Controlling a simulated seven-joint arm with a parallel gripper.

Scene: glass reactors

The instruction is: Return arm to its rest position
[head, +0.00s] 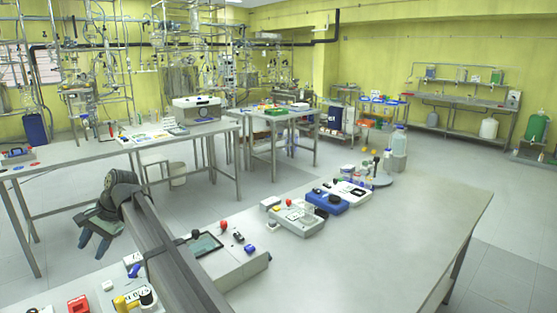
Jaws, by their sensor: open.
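My gripper (95,243) is at the left of the head view, at the end of my arm, which reaches in from the bottom of the picture. Its two bluish-grey fingers point down and stand apart with nothing between them. It hangs over the floor, beyond the left edge of the near bench (390,235). My arm hides part of that bench and of the things on it.
A grey box with a dark screen (205,246) stands beside my arm. Several devices, including a blue one (341,203), line the bench's far-left edge. The bench's right side is clear.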

